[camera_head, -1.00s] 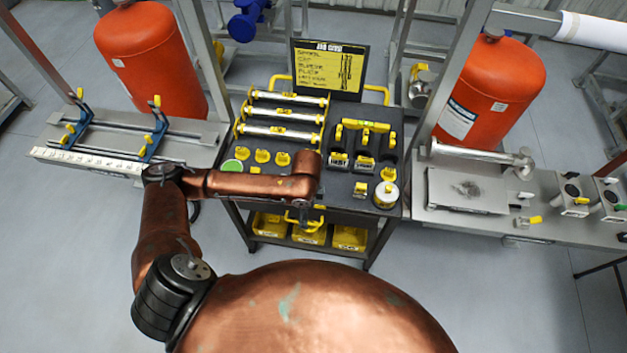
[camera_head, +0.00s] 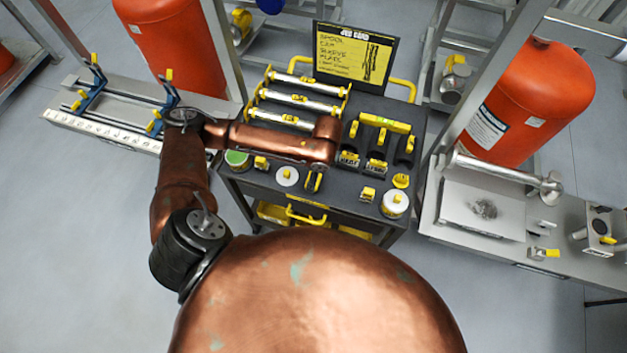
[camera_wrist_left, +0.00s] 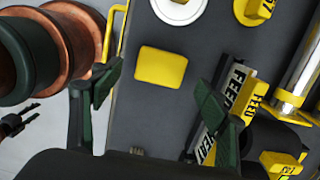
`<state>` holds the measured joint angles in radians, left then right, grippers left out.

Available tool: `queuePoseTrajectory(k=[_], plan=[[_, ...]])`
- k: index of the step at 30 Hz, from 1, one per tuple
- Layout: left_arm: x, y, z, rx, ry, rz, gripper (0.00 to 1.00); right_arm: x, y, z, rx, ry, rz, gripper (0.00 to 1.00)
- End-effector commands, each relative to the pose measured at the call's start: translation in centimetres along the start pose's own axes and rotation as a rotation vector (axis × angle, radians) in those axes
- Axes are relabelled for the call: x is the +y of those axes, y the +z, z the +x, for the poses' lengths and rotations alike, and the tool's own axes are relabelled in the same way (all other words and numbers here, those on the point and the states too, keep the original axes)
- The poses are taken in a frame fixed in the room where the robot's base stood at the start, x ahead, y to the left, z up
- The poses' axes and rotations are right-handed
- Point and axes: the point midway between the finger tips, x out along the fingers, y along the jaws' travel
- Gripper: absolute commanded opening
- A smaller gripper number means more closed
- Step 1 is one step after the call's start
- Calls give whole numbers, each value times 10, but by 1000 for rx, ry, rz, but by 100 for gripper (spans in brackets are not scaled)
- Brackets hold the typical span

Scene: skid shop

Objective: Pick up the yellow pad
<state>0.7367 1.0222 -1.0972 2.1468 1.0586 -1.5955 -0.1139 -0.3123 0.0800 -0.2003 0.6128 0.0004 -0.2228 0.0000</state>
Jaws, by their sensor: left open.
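The yellow pad (camera_wrist_left: 160,65) is a flat, rounded yellow rectangle lying on the dark cart top (camera_wrist_left: 160,112), in the left wrist view. My left gripper (camera_wrist_left: 157,92) is open, its two dark green fingertips apart on either side of the pad's near edge in that view. Nothing is between the fingers, and I cannot tell the height above the pad. In the head view my left gripper (camera_head: 314,182) is over the front of the cart, small and partly hidden by its arm; the pad cannot be made out clearly there.
A white disc (camera_wrist_left: 180,8) lies beside the pad. Black-and-yellow FEED blocks (camera_wrist_left: 238,90) stand close to the right fingertip. Silver tubes (camera_head: 292,100) lie in a yellow rack behind my arm. A white-topped yellow can (camera_head: 395,204) stands at the front right.

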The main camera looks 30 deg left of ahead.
Motion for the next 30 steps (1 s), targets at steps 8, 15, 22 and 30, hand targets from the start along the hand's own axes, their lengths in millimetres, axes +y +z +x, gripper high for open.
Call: queuePoseTrajectory(k=[8, 15, 22, 30], plan=[[0, 3, 41, -3, 2, -1, 68, 2, -12, 5, 15, 2, -3, 40], [0, 4, 44, -1, 1, -2, 68, 2, -24, 5, 32, 2, -5, 40], [0, 5, 44, -2, 1, -3, 53, 2, -20, 5, 26, 2, -4, 40], [0, 5, 44, -2, 1, -3, 34, 2, -14, 5, 18, 2, -3, 40]])
